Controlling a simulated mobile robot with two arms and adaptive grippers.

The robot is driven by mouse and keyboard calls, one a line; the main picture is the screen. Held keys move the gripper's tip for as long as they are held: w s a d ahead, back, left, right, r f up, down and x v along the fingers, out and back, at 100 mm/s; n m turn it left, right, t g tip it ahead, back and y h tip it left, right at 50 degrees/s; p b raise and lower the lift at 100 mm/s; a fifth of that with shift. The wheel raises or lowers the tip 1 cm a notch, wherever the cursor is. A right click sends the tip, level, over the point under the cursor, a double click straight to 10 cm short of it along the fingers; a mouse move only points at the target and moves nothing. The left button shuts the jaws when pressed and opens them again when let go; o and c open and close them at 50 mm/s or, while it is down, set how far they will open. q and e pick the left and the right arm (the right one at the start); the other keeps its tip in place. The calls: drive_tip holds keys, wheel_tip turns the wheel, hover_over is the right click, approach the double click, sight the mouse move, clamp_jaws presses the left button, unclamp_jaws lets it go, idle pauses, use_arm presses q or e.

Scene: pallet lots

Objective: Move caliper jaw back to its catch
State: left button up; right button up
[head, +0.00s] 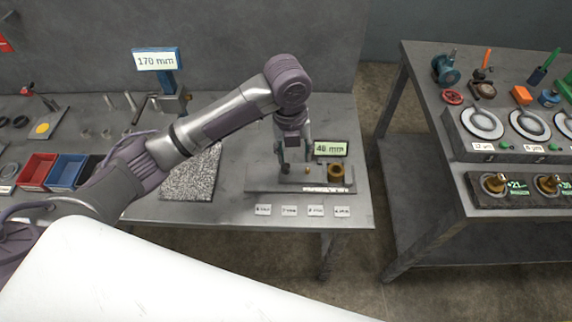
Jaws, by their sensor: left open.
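The caliper fixture is a grey metal base (262,181) near the right end of the left bench. It carries a display (331,149) reading about 46 mm, a brass ring (336,171) at its right and a small brass piece (307,170) near the middle. My left gripper (294,162) points down over the left-middle part of the base, with its fingers open. The caliper jaw is hard to make out behind and below the fingers, and I cannot tell whether they touch it. The catch cannot be told apart. My right gripper is not in view.
Several small labelled cards (289,211) lie in front of the fixture. A speckled grey plate (192,174) lies to its left, under my arm. Red (37,170) and blue (67,172) bins stand further left. A second bench (424,92) with gauges is at right, across a floor gap.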

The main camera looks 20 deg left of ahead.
sight(285, 166)
use_arm(q)
wheel_tip(285, 166, up, 4)
drive_tip(key=w+a+m+y, duration=0.1)
drive_tip(key=w+a+m, duration=0.1)
drive_tip(key=a+m, duration=0.1)
wheel_tip(285, 166, down, 14)
drive_tip(key=shift+d+r+p, duration=0.1)
drive_tip(key=shift+p, duration=0.75)
clamp_jaws()
